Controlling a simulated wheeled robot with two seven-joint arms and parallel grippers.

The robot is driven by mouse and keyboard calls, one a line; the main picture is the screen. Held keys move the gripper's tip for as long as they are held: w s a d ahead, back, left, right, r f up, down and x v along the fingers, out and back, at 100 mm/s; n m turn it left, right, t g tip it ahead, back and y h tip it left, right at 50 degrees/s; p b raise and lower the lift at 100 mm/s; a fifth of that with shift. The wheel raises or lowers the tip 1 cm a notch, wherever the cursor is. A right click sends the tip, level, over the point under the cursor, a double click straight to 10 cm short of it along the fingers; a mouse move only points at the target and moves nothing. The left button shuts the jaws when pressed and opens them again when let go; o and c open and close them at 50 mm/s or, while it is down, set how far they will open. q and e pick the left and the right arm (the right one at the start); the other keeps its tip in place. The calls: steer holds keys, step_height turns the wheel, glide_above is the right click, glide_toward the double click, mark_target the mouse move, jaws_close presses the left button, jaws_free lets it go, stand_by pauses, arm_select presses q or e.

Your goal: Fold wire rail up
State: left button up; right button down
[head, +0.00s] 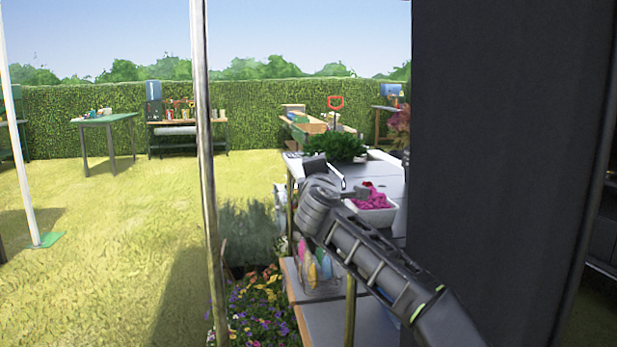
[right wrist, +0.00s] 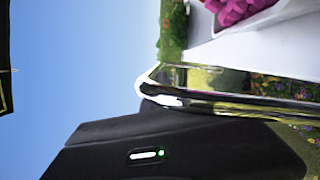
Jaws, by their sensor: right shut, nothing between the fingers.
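My right arm reaches in from the lower right in the head view, and my right gripper (head: 357,192) is at its end, over the table next to a white tub. It is shut with nothing in it; its fingertips are small and hard to make out. A dark housing with a green light fills the bottom of the right wrist view. A shiny bent metal piece (right wrist: 235,97) crosses that view beside the pale table top. I cannot tell whether it is the wire rail. No wire rail shows clearly in the head view. My left gripper is out of view.
The white tub (head: 378,215) of pink stuff stands on the grey table (head: 394,190). Colourful items (head: 318,265) stand on its lower shelf. A tall dark panel (head: 500,170) blocks the right side. A metal pole (head: 205,150) stands left of the table. Open grass lies further left.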

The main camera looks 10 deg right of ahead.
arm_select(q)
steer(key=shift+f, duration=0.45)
arm_select(e)
steer(key=shift+w+d+m, duration=0.1)
steer(key=shift+d+m, duration=0.6)
steer(key=shift+d, duration=0.3)
